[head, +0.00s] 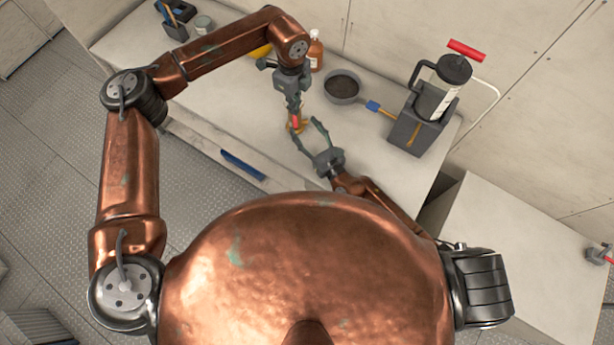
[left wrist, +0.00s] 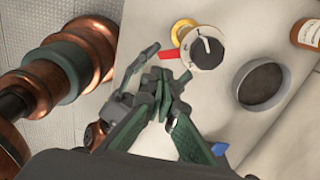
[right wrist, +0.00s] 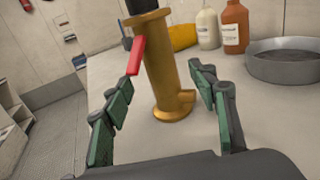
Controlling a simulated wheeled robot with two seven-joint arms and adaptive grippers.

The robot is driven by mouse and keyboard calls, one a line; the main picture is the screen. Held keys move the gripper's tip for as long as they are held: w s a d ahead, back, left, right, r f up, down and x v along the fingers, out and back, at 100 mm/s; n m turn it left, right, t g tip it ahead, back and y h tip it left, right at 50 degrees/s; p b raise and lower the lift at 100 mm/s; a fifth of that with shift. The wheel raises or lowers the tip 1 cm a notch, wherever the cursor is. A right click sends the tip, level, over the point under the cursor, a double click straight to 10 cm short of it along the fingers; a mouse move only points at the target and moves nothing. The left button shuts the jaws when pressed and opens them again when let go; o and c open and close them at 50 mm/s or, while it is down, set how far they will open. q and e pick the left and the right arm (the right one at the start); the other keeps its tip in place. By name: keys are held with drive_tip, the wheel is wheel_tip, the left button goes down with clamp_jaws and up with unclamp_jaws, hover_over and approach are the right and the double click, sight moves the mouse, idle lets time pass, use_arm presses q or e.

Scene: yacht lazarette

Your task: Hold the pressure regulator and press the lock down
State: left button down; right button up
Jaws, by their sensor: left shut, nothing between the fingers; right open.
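The pressure regulator (head: 301,127) stands upright on the bench. In the right wrist view its brass body (right wrist: 163,75) has a red lock lever (right wrist: 136,55) slanting down its left side. In the left wrist view its round top (left wrist: 207,50) carries a black knob, and the red lock (left wrist: 168,54) sticks out to the left. My right gripper (right wrist: 162,88) is open, one finger on each side of the brass body, with visible gaps. My left gripper (left wrist: 163,98) is shut and empty, pointing down close to the regulator. In the head view it partly hides the regulator.
A grey pan (head: 342,86) with dark contents sits to the right of the regulator. A brown bottle (right wrist: 234,27) stands behind. The bench front edge is close.

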drive_tip(key=s+f+m+g, duration=0.1)
drive_tip(key=s+f+g, duration=0.1)
drive_tip(key=s, duration=1)
drive_tip(key=s+a+f+m+g+y, duration=0.1)
drive_tip(key=s+f+m+g, duration=0.1)
drive_tip(key=s, duration=1.1)
drive_tip(key=shift+f+g, duration=0.6)
drive_tip(key=shift+f, duration=0.8)
drive_tip(key=shift+w, duration=0.1)
